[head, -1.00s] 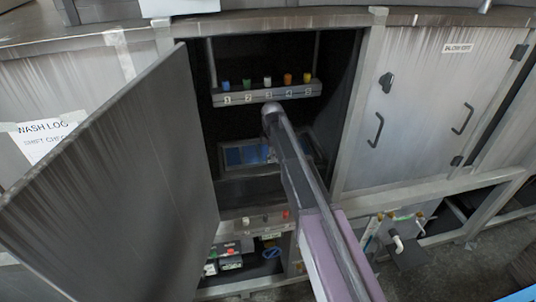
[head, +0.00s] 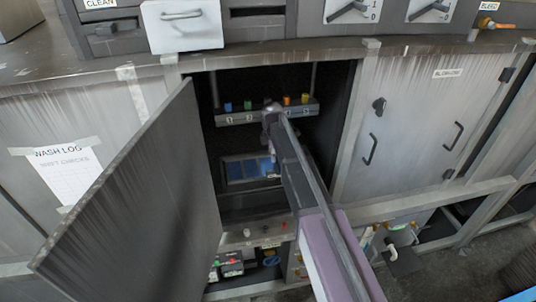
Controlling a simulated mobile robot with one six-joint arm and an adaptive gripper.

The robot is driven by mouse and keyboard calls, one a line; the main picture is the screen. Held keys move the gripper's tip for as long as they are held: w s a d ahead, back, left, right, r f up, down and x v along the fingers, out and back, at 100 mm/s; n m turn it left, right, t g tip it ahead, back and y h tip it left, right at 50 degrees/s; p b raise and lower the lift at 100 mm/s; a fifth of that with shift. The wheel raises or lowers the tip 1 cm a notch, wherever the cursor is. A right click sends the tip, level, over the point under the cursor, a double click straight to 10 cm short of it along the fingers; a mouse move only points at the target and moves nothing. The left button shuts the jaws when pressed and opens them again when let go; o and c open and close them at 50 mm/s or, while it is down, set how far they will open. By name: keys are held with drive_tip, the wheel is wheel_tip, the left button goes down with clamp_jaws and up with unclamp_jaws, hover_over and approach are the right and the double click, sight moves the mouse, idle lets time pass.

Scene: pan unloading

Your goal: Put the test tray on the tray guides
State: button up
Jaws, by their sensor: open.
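A dark-framed tray-like piece with blue panels (head: 240,171) sits inside the open cabinet, below the numbered rail. I take it to be the test tray, but I cannot tell for sure. Its right part is hidden by my arm. I cannot make out the tray guides in the dark interior. My arm reaches from the lower right into the cabinet opening, and its far visible end is in front of the rail. My gripper's fingers do not show, and I cannot see whether they touch the tray.
The cabinet door (head: 140,195) stands open at the left. A rail (head: 235,118) with several coloured knobs crosses the upper interior. A closed cabinet (head: 415,130) is at the right. A lower shelf holds small items (head: 230,268).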

drive_tip(key=shift+r+p, duration=0.7)
drive_tip(key=shift+r, duration=0.3)
drive_tip(key=s+d+m, duration=2.1)
drive_tip(key=s, duration=0.4)
drive_tip(key=shift+s+d, duration=0.2)
drive_tip(key=shift+d, duration=0.05)
